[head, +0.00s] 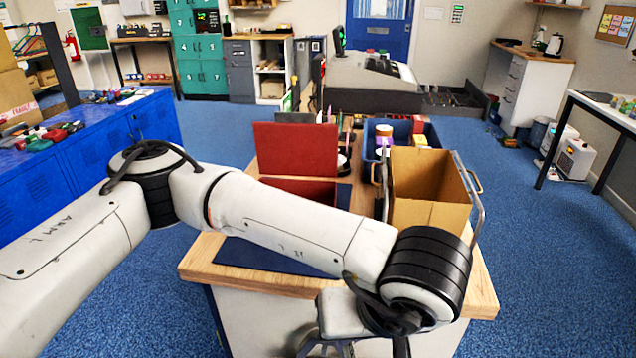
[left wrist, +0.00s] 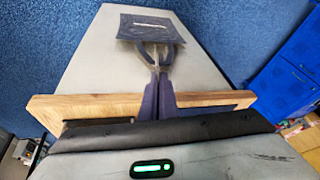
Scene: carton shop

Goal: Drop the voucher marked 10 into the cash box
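A red box with its lid raised (head: 295,150) stands on the wooden bench and looks like the cash box. My left arm crosses in front and hides much of its lower part. My left gripper (left wrist: 157,62) shows in the left wrist view, beyond the wooden edge and over the pale cabinet side. A dark square piece with a pale line (left wrist: 128,22) lies at its tips. I cannot tell whether the fingers hold it. No number 10 is readable, so I cannot identify the voucher. In the head view my left gripper is out of sight. My right gripper is not in view.
An open cardboard carton (head: 425,215) stands in a metal frame right of the red box. A blue crate of small items (head: 372,140) is behind it. A dark blue mat (head: 265,256) lies at the bench's front.

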